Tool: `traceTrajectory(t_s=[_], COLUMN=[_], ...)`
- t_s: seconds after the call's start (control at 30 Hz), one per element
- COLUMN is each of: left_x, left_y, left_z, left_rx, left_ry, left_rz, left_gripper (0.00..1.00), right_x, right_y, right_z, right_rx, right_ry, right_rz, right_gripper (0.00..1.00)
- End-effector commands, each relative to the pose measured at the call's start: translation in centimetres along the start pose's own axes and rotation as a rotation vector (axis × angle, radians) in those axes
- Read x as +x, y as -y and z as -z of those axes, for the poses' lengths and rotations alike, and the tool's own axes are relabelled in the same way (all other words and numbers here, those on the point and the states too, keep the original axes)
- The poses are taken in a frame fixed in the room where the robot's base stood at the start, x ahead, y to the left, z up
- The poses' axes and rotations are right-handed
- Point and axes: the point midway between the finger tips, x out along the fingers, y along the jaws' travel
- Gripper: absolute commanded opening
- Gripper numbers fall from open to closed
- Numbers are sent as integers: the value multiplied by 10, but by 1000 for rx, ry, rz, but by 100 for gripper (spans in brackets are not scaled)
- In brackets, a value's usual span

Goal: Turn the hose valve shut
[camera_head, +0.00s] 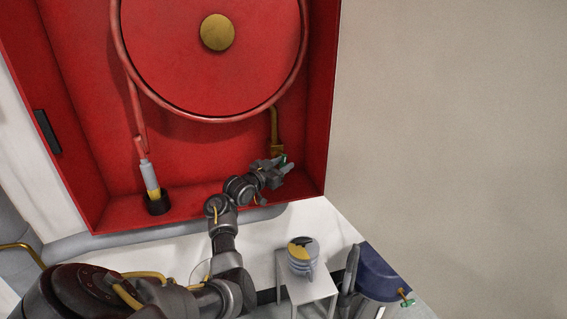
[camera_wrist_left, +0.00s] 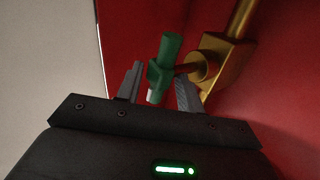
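The hose valve is a brass body (camera_wrist_left: 219,62) with a green handle (camera_wrist_left: 164,62) in the left wrist view. In the head view the brass valve (camera_head: 276,143) sits at the lower end of a short pipe in the red cabinet, and a bit of its green handle (camera_head: 283,159) shows by my gripper. My left gripper (camera_head: 281,169) is in front of the valve. In the left wrist view its two fingers (camera_wrist_left: 157,90) stand apart on either side of the green handle, with gaps visible. I cannot tell if either touches it. My right gripper is not in view.
The red cabinet (camera_head: 186,130) has side walls and a lower ledge close to my left arm. A hose reel (camera_head: 160,50) fills its top; a nozzle (camera_head: 149,178) stands in a black holder. Below are a white stool (camera_head: 311,291) with a bucket (camera_head: 302,255) and a blue container (camera_head: 382,274).

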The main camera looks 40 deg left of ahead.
Motion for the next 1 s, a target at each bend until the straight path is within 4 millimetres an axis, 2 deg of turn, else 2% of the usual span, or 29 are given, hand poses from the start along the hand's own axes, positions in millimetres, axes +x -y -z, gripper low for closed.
traceTrajectory(t_s=[0.37, 0.63, 0.7, 1.0], left_x=[6, 6, 6, 6], left_y=[0, 0, -5, -1], left_z=[0, 0, 0, 2], left_rx=[0, 0, 0, 28], left_ry=[1, 1, 0, 41], left_rz=[0, 0, -1, -5], left_gripper=[37, 2, 0, 0], right_x=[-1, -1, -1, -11], right_y=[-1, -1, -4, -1], right_z=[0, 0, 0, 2], right_rx=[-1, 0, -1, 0], right_ry=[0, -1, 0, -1], right_rz=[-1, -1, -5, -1], right_gripper=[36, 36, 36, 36])
